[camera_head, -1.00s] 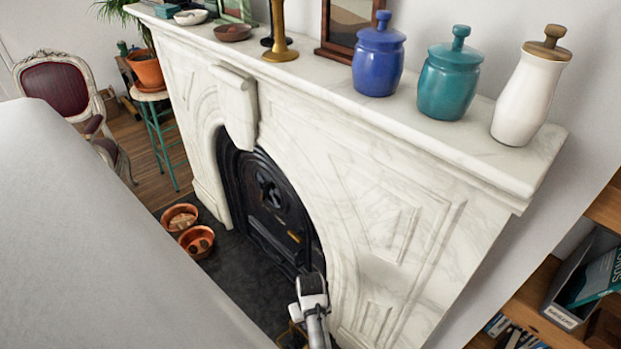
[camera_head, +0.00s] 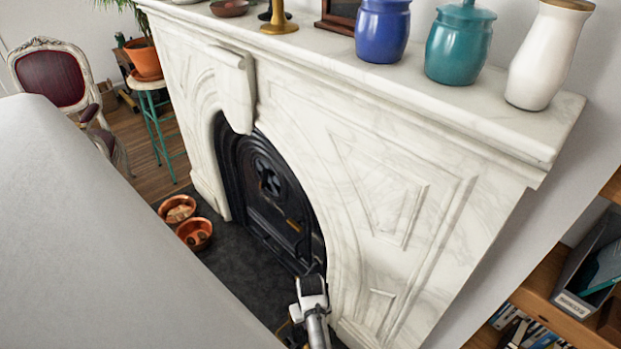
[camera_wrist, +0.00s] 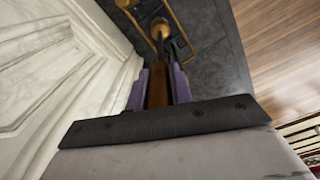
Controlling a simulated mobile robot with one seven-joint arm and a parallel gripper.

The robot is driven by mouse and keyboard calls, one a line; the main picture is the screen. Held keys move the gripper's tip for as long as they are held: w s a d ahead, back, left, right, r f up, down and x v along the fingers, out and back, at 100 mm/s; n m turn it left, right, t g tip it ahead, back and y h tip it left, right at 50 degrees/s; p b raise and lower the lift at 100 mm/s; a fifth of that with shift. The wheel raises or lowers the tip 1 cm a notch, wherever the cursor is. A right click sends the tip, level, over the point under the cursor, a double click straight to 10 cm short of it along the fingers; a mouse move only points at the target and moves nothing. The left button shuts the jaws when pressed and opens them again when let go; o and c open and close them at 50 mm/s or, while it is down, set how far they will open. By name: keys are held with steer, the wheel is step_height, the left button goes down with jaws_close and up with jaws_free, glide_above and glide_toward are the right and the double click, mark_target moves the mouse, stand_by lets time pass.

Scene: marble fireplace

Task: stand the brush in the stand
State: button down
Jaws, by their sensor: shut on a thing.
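My gripper (camera_wrist: 158,88) has purple fingers and is shut on a brown piece, which I take to be the brush (camera_wrist: 159,90). The rest of the brush is hidden or hard to make out. Beyond the fingertips in the wrist view, brass parts with a round knob and thin bars show above the dark hearth; they look like the stand (camera_wrist: 160,27). In the head view my arm's end (camera_head: 312,290) is low, beside the right leg of the fireplace. Only a sliver of brass (camera_head: 283,328) shows beside it there.
The marble fireplace (camera_head: 390,190) rises close beside my arm. Its mantel holds a blue jar (camera_head: 383,32), a teal jar (camera_head: 459,45) and a white vase (camera_head: 545,55). Copper bowls (camera_head: 195,233) sit on the dark hearth (camera_head: 240,275). A bookshelf (camera_head: 550,295) stands at right.

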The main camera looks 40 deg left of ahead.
step_height(320, 180, down, 8)
steer(key=b, duration=0.5)
stand_by(0.4)
steer(key=c, duration=1.2)
jaws_free()
steer(key=shift+o, duration=0.2)
step_height(320, 180, up, 14)
steer(key=shift+f, duration=0.1)
